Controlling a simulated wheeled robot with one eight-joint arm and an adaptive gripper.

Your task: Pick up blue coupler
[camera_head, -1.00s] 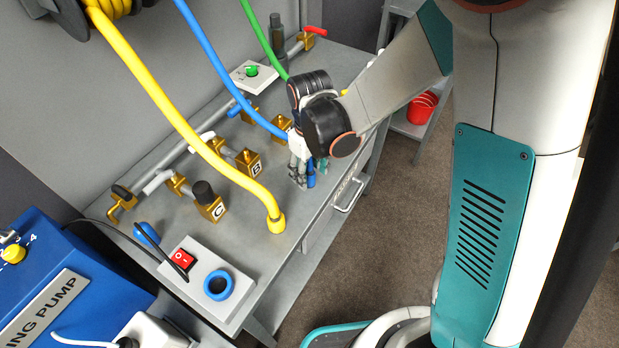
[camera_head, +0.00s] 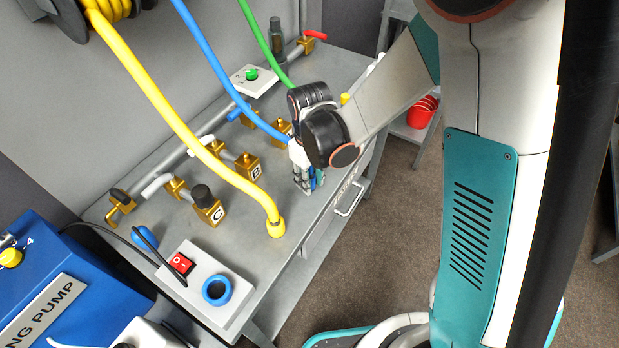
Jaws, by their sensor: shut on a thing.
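The blue hose (camera_head: 220,72) runs down from the upper left to my gripper (camera_head: 307,190). A small blue piece, the blue coupler (camera_head: 313,180), shows between my gripper's fingers at the hose's end. My gripper is shut on it, pointing down just above the right part of the grey workbench. My wrist and fingers hide most of the coupler. I cannot tell whether it still touches the bench top.
A yellow hose (camera_head: 165,97) ends on the bench (camera_head: 240,262) left of my gripper. A green hose (camera_head: 262,45) passes behind it. Brass fittings marked B (camera_head: 247,167) and C (camera_head: 208,208) stand on the bench. A switch box (camera_head: 190,290) and blue pump (camera_head: 70,290) are at front left.

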